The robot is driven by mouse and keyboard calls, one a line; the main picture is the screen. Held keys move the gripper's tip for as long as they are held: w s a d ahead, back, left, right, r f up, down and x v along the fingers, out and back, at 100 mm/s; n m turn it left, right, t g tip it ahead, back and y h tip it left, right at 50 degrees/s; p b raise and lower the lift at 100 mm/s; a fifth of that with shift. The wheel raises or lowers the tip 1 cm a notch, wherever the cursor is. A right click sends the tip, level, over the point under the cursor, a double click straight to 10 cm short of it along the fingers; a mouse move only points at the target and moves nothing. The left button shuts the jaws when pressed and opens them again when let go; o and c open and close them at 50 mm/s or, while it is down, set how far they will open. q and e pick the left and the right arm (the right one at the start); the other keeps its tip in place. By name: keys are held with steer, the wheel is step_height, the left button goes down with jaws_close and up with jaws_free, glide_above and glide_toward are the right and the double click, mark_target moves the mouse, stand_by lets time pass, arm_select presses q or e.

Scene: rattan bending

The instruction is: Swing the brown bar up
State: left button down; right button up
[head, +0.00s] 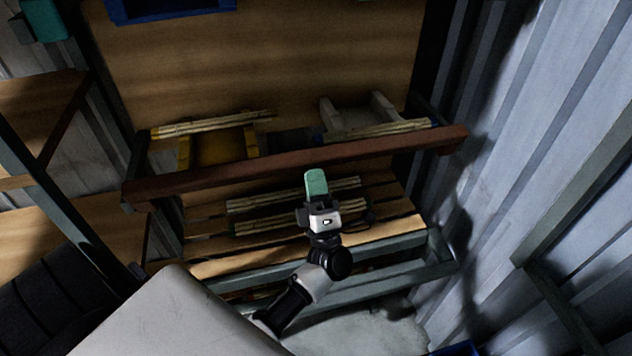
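The brown bar (230,175) is a long reddish-brown beam. It spans the front of the wooden bench from left to right, slightly higher at the right in the picture. It is held at both ends by dark brackets. My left gripper (316,181), with teal fingers, is in front of the bench, just below the middle of the bar in the picture. The fingers are seen nearly edge-on and look like one block, so I cannot tell their opening. Whether they touch the bar is unclear. My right gripper is not in view.
Bundles of rattan sticks (212,124) lie on a yellow stand behind the bar at left, with more on a grey stand (345,110) at right. Further bundles lie on the slatted shelf below. A grey-green metal frame (375,284) runs low in front. Corrugated wall (540,120) bounds the right.

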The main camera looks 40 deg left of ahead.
arm_select(q)
steer(key=shift+a+r, duration=0.1)
steer(key=shift+r, duration=0.2)
steer(key=shift+w+a+r, duration=0.1)
steer(key=shift+r, duration=0.05)
steer(key=shift+w+a+r+p, duration=0.3)
steer(key=shift+r+p, duration=0.05)
steer(key=shift+r, duration=0.1)
steer(key=shift+s+d+f, duration=0.25)
steer(key=shift+s+d, duration=0.2)
steer(key=shift+d, duration=0.05)
steer(key=s+d+f+b, duration=0.1)
steer(key=s+d, duration=0.4)
steer(key=d, duration=0.1)
steer(key=shift+s+d+f, duration=0.35)
steer(key=shift+d, duration=0.05)
